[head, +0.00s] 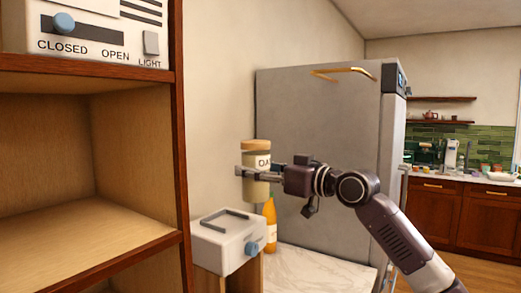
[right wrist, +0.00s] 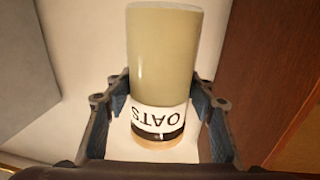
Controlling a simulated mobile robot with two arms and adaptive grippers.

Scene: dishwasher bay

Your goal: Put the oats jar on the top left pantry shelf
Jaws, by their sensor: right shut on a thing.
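The oats jar (head: 257,160) is pale green-beige with a tan lid and a white label. My right gripper (head: 253,173) is shut on it and holds it upright in the air, above the white box with a handle. In the right wrist view the jar (right wrist: 165,55) sits between the two fingers (right wrist: 162,110), with its "OATS" label showing upside down. The pantry shelf unit (head: 178,150) stands at the left, with an empty wooden compartment (head: 90,215) in view. A white panel marked "CLOSED", "OPEN" and "LIGHT" (head: 100,30) is above that compartment. My left gripper is not in view.
The white box (head: 225,240) with a grey handle and blue knob is below the jar. An orange bottle (head: 270,225) stands behind it near the marble counter (head: 315,268). A large grey fridge (head: 320,150) is behind my right arm. The shelf unit's dark upright edge lies left of the jar.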

